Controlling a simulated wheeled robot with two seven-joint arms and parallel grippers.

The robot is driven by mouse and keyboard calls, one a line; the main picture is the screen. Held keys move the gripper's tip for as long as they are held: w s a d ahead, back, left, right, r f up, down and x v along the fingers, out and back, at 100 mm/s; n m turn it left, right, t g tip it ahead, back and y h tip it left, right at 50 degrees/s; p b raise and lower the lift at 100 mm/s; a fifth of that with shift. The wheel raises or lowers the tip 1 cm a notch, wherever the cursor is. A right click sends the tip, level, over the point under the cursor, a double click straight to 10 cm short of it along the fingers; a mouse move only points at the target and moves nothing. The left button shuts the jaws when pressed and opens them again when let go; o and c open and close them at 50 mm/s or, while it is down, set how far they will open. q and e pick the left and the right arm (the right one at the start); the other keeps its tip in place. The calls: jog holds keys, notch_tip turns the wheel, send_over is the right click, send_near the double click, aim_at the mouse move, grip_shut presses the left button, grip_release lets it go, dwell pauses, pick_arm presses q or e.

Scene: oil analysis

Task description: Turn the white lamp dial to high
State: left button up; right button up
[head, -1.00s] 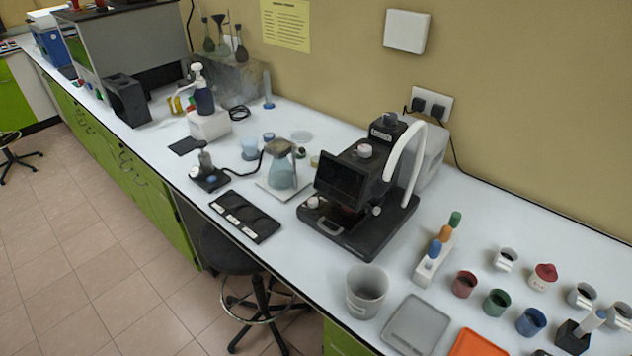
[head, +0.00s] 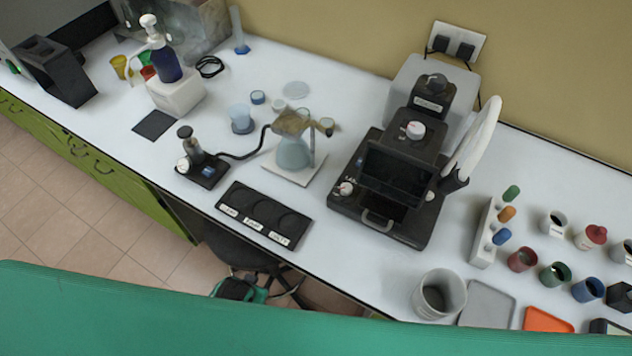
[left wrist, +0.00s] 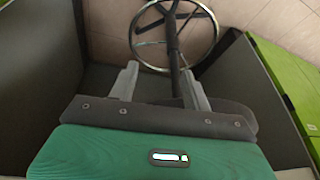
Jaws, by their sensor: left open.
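White dials show in the head view: one on the front left corner of the black instrument (head: 385,215), the front dial (head: 345,188); one on its top, the top dial (head: 415,130); and a small dial (head: 182,165) on the black burner-like unit (head: 205,170) at left. I cannot tell which is the lamp dial. No dial setting can be read. My left gripper (left wrist: 160,78) is open and empty, pointing down below the counter over the stool's foot ring. Its teal hand shows beyond the counter's front edge in the head view, well apart from all dials. My right gripper is out of view.
A flask (head: 293,152) and a black labelled tray (head: 264,216) lie left of the instrument. A grey cup (head: 438,295), vial rack and coloured cups stand further right. A stool is under the counter.

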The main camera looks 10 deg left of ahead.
pick_arm(q)
notch_tip(320, 180, up, 28)
jog(key=w+d+t+p, duration=0.2)
jog(key=d, duration=0.1)
jog(key=m+t+h+p, duration=0.4)
jog(key=t+h, duration=0.1)
jog(key=h, duration=0.2)
send_near(345, 189)
jog(key=x, duration=0.8)
jog(key=shift+w+d, duration=0.1)
jog(key=shift+w+d+f, duration=0.15)
jog(key=shift+w+f, duration=0.1)
jog(key=shift+w, duration=0.1)
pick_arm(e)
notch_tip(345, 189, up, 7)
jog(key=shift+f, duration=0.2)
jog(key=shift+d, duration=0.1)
